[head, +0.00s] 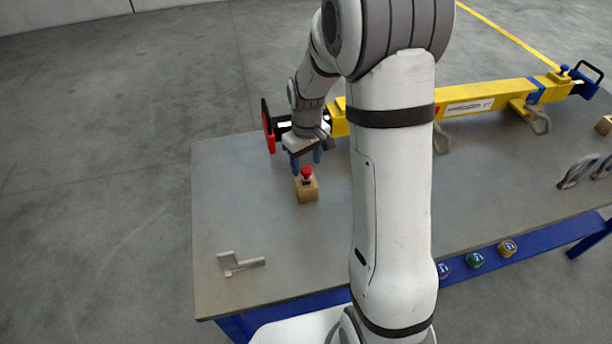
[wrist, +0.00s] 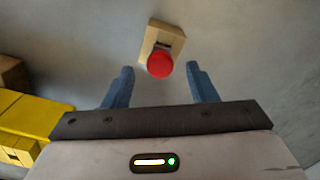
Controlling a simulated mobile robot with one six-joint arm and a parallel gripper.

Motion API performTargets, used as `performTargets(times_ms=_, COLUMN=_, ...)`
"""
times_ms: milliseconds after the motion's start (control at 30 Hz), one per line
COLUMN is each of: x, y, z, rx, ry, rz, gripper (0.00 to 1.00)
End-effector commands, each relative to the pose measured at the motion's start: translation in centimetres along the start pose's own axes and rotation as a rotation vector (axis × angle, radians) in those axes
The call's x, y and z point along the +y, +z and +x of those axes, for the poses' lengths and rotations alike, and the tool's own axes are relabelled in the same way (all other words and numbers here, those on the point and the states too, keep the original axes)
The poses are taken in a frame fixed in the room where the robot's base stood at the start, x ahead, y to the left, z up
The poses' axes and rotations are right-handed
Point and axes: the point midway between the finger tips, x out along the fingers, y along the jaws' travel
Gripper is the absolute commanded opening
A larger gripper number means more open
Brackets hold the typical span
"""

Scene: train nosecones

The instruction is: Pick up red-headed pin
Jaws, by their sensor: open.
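The red-headed pin (head: 306,172) stands upright in a small wooden block (head: 307,192) on the grey table. In the wrist view, the round red head (wrist: 160,65) shows above the space between my fingertips, with the wooden block (wrist: 155,37) behind it. My gripper (head: 305,160) is open, its two blue fingers apart with nothing between them. It is just behind the pin in the head view. In the wrist view my gripper (wrist: 162,74) has a finger on either side below the red head. The pin's shaft is mostly hidden under the head.
A long yellow bar (head: 480,104) with a red and black end lies along the table's back. A grey metal bracket (head: 240,263) lies front left. Grey shackles (head: 578,171) lie at the right. Coloured round buttons (head: 475,259) line the blue front edge. The table left of the block is clear.

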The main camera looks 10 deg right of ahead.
Motion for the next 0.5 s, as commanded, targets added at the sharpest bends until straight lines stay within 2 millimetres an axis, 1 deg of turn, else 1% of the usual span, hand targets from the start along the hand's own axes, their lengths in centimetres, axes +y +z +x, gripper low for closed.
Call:
performTargets(times_ms=100, x=-0.1, y=0.1, z=1.8, rx=-0.006, ry=-0.002, rz=0.0, gripper=0.52)
performTargets(times_ms=200, x=0.0, y=0.1, z=3.2, rx=-0.004, ry=-0.002, rz=0.001, gripper=0.52)
performTargets(times_ms=300, x=0.0, y=0.1, z=3.8, rx=-0.002, ry=-0.001, rz=0.001, gripper=0.52)
performTargets(times_ms=500, x=0.0, y=0.0, z=3.9, rx=0.0, ry=0.0, rz=0.002, gripper=0.52)
